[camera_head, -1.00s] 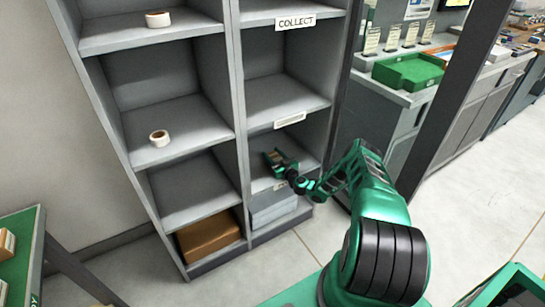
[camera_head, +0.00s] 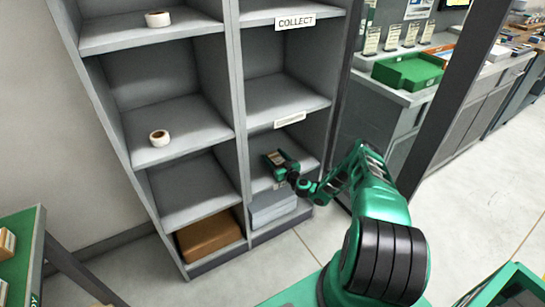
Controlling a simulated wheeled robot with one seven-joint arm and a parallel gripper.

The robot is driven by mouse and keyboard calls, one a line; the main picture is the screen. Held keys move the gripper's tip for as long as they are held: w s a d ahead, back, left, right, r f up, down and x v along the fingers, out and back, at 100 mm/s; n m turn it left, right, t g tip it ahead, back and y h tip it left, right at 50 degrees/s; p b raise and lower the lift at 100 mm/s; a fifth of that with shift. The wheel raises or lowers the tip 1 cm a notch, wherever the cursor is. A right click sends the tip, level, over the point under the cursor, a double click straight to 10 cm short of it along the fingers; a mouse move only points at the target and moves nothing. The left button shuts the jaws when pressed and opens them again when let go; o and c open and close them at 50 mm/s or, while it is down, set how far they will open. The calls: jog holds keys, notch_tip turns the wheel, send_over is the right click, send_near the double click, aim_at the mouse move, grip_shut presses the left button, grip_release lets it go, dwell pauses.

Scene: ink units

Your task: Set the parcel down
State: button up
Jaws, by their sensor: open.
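My gripper (camera_head: 281,162) reaches into a compartment of the right column of the grey shelf unit, below a blank label strip. Its jaws are open. A small brown parcel (camera_head: 277,158) shows between the fingers, low over the compartment floor. It is small and partly hidden by the gripper, so I cannot tell whether it rests on the shelf or touches a finger. The shelf unit's compartment floor (camera_head: 262,184) is bare around the gripper.
A larger brown box (camera_head: 208,238) fills the bottom left compartment. Grey stacked items (camera_head: 272,208) lie below my gripper. Tape rolls (camera_head: 159,138) sit on the left shelves. A divider and side wall flank the gripper. A green tray (camera_head: 408,71) is on the counter at right.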

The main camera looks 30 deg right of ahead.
aim_at(275, 159)
jog(key=s, duration=1)
jog(key=shift+s+d, duration=0.2)
jog(key=w+a+r+n+y, duration=0.1)
jog(key=a+r+n+g+y, duration=0.1)
jog(key=r, duration=0.1)
jog(key=w+a+r+n+y, duration=0.1)
jog(key=a+r, duration=0.1)
jog(key=shift+w+r+g+y, duration=0.25)
jog(key=shift+w+g+y, duration=0.05)
jog(key=shift+w+y, duration=0.1)
jog(key=s+a+r+n+g+y, duration=0.2)
jog(key=a+r+n+g+y, duration=0.15)
jog(key=a+r+g, duration=0.5)
jog(key=s+d+r+m+g+h, duration=0.25)
jog(key=s+r+g+h, duration=0.2)
jog(key=s+r, duration=1.15)
jog(key=s+r+m+g+h, duration=0.1)
jog(key=s+r+m, duration=0.2)
jog(key=s, duration=0.8)
jog(key=s+r+m+g+h, duration=0.1)
jog(key=s+r+m, duration=0.3)
jog(key=s+r, duration=0.3)
jog(key=s+a+r+m+g+h, duration=0.1)
jog(key=s+r+m, duration=0.2)
jog(key=s, duration=1.2)
notch_tip(275, 159, up, 2)
jog(key=shift+s+r+m, duration=0.1)
jog(key=shift+s+m, duration=0.3)
